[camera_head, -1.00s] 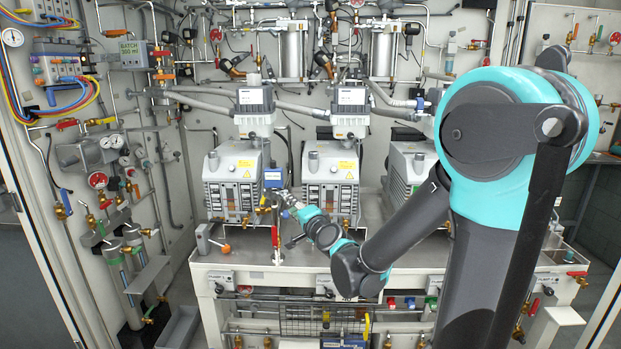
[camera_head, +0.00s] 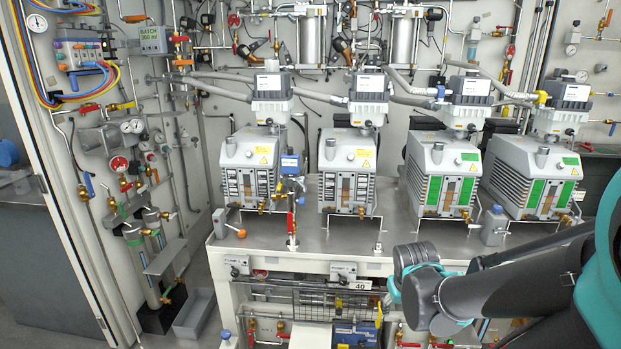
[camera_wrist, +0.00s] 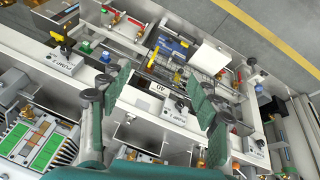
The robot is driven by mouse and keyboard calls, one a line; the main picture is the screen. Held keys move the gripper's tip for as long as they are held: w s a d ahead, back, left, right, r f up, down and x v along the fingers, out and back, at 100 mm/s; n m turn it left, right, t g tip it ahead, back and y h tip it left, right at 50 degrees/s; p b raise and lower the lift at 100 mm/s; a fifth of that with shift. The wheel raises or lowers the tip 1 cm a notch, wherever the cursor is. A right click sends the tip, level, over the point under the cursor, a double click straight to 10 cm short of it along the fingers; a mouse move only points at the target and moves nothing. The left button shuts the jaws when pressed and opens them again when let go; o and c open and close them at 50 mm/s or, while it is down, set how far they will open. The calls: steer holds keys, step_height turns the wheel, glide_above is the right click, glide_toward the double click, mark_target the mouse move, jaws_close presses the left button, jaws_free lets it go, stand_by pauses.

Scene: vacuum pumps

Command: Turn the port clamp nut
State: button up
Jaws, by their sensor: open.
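Several grey vacuum pumps stand in a row on the bench, two with dark grilles at left, (camera_head: 250,165) and (camera_head: 346,170), and two with green panels at right, (camera_head: 440,170) and (camera_head: 532,178). Hoses join their upper parts, with a blue fitting (camera_head: 440,91) and a yellow fitting (camera_head: 542,97) at right. I cannot tell which part is the port clamp nut. My gripper (camera_wrist: 163,80) is open and empty in the wrist view, its green-padded fingers spread above the bench front. In the head view my arm enters at lower right, and the fingers cannot be made out.
A slim post with a red handle and blue box (camera_head: 291,190) rises from the bench front. The steel bench top (camera_head: 300,240) has free room before the pumps. Valves and a wire basket (camera_head: 315,295) fill the lower frame. A gauge-laden panel (camera_head: 110,170) stands at left.

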steer(key=shift+o, duration=0.3)
steer(key=w+a+r+n+t+h, duration=0.2)
steer(key=w+r+n, duration=0.2)
steer(key=w, duration=0.5)
steer(key=n, duration=0.2)
steer(key=shift+w+a+n+t+h, duration=0.2)
steer(key=shift+a+n+t+h, duration=0.1)
steer(key=n+t+y, duration=0.3)
steer(key=n+t, duration=0.8)
steer(key=n, duration=0.6)
glide_toward(300, 185)
steer(key=w, duration=0.9)
steer(key=shift+w+d, duration=0.2)
steer(key=shift+r, duration=0.1)
steer(key=c, duration=1.2)
